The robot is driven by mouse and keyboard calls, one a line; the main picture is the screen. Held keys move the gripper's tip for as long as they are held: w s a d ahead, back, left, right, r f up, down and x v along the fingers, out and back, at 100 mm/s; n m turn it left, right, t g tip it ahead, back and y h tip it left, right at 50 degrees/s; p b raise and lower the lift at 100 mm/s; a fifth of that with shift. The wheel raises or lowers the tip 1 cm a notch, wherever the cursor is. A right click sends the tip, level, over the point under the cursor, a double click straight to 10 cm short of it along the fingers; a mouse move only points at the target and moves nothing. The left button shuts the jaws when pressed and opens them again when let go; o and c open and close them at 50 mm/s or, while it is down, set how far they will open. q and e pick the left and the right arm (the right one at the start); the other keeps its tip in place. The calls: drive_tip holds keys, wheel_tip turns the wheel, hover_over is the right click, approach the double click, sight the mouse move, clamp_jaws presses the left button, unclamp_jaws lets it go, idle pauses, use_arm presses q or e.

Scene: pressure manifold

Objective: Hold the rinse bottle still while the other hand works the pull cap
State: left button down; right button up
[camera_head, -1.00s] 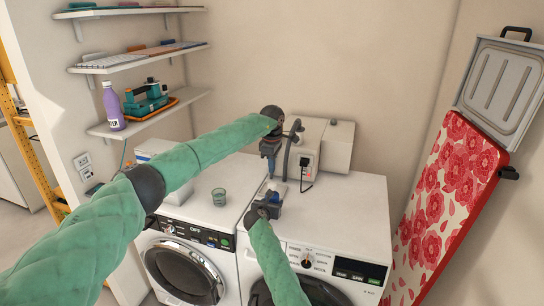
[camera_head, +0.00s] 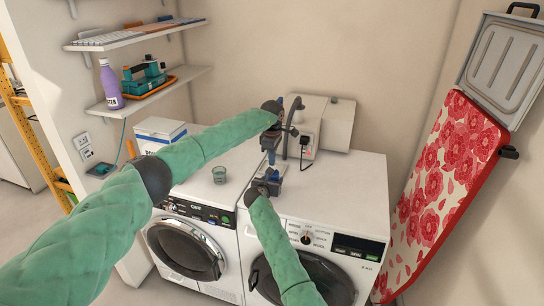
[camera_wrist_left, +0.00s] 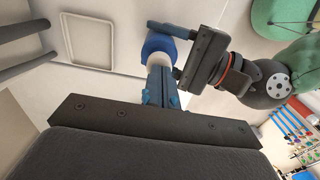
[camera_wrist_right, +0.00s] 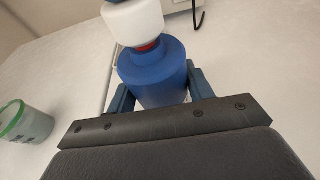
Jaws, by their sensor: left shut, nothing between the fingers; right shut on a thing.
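The rinse bottle has a blue body (camera_wrist_right: 152,78), a red ring and a white pull cap (camera_wrist_right: 134,22). My right gripper (camera_head: 272,180) is shut on the blue body and holds it over the right machine's top. In the left wrist view the blue body (camera_wrist_left: 158,42) and part of the white cap (camera_wrist_left: 160,59) show. My left gripper (camera_head: 271,155) is shut and empty, with its fingertips (camera_wrist_left: 160,78) close by the cap. I cannot tell whether they touch it. In the head view the grippers largely hide the bottle.
A green-rimmed cup (camera_head: 219,175) stands on the left machine (camera_head: 200,195). Behind the grippers is a white box-like device (camera_head: 309,120) with a dark cable. Wall shelves (camera_head: 150,92) are at left, a floral ironing board (camera_head: 440,190) at right. The right machine's top (camera_head: 350,180) is mostly clear.

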use_arm(q)
drive_tip(key=shift+f, duration=0.6)
wheel_tip(320, 180, up, 14)
drive_tip(key=shift+r, duration=0.15)
idle(0.5)
use_arm(e)
drive_tip(key=o, duration=1.1)
